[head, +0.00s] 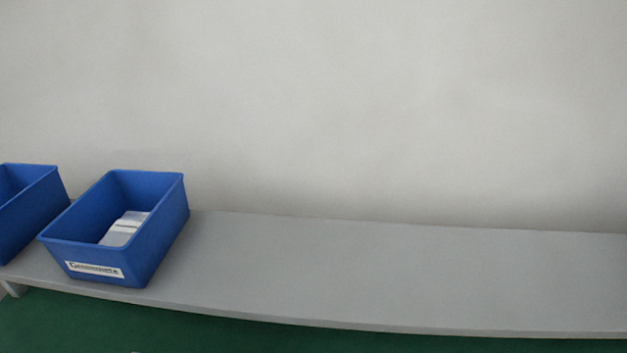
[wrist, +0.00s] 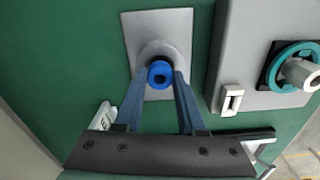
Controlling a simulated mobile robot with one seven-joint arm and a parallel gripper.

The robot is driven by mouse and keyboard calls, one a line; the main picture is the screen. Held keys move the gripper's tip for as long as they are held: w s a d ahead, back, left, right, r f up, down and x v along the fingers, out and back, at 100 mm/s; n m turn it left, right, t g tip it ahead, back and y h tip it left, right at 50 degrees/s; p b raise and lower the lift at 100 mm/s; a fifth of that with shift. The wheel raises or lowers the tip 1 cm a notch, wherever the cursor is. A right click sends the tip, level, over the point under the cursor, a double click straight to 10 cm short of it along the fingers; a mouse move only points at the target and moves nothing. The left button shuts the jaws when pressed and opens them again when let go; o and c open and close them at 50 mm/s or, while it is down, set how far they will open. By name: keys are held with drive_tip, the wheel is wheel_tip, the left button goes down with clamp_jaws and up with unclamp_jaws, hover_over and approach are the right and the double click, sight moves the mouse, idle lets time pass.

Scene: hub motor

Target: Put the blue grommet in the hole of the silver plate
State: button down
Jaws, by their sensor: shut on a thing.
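In the wrist view, the silver plate (wrist: 123,24) lies on the green surface. A round raised part, where the hole seems to be, is at its middle. The blue grommet (wrist: 160,73) is a small ring with a dark centre, seen over this round part. My gripper (wrist: 160,76) is shut on the blue grommet, with one finger on each side of it. I cannot tell whether the grommet is in the hole or just above it. Neither the plate, the grommet nor my gripper shows in the head view.
Right of the plate is a grey box (wrist: 235,50) with a teal ring (wrist: 292,65) and a white switch (wrist: 232,99). A small white item (wrist: 103,117) lies left of my gripper. In the head view, a labelled blue bin (head: 165,228) stands on a grey shelf (head: 400,270), otherwise clear rightward.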

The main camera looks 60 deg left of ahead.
drive_tip(key=shift+f+b, duration=0.5)
drive_tip(key=shift+f, duration=0.25)
drive_tip(key=shift+c, duration=2.1)
unclamp_jaws()
wheel_tip(320, 180, up, 13)
drive_tip(key=shift+s, duration=0.1)
